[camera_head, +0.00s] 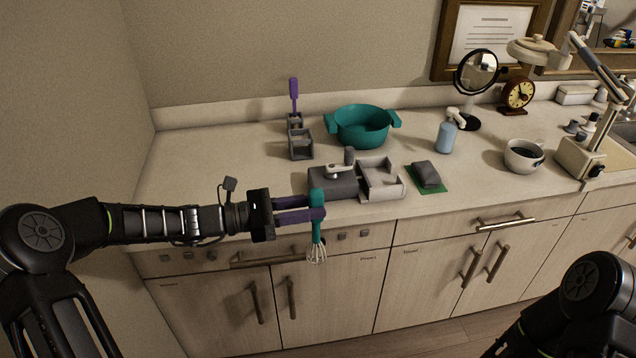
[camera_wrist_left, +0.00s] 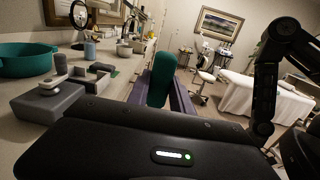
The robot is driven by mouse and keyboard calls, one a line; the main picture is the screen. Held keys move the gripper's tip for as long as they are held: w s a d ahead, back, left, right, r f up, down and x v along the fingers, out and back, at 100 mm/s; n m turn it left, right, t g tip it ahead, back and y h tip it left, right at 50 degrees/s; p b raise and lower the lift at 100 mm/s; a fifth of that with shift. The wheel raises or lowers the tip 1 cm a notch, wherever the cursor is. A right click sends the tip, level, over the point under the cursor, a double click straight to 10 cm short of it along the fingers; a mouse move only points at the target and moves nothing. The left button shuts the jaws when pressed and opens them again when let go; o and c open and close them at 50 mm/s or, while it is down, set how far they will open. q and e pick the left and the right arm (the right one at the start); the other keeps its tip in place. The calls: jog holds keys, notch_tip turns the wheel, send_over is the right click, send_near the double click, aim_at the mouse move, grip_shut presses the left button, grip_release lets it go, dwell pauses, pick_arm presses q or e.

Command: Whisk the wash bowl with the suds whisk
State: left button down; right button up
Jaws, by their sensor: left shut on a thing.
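The suds whisk (camera_head: 317,236) has a teal handle and a wire head. My left gripper (camera_head: 317,206) is shut on its handle and holds it upright, wires down, in front of the counter edge. The handle also shows between the fingers in the left wrist view (camera_wrist_left: 161,80). The wash bowl (camera_head: 361,127) is a teal bowl with two side handles, standing at the back of the counter; it shows at the left in the left wrist view (camera_wrist_left: 28,62). My right arm shows at the lower right; its gripper is out of view.
A dark grey block (camera_head: 333,184) and a pale open tray (camera_head: 382,184) stand at the counter front, between gripper and bowl. A grey holder (camera_head: 300,145) with a purple-handled tool (camera_head: 294,95) is left of the bowl. The counter's left is clear.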

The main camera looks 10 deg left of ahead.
pick_arm(q)
jog(key=s+a+f+n+t+y+b, duration=0.1)
jog(key=s+a+f, duration=0.1)
jog(key=s+f, duration=0.2)
jog(key=s+a+f+n+t+b, duration=0.1)
jog(key=s+f, duration=0.4)
jog(key=f, duration=0.5)
jog(key=shift+s+a+t+y+b, duration=0.3)
jog(key=shift+a+t+y+b, duration=0.15)
jog(key=shift+a, duration=0.25)
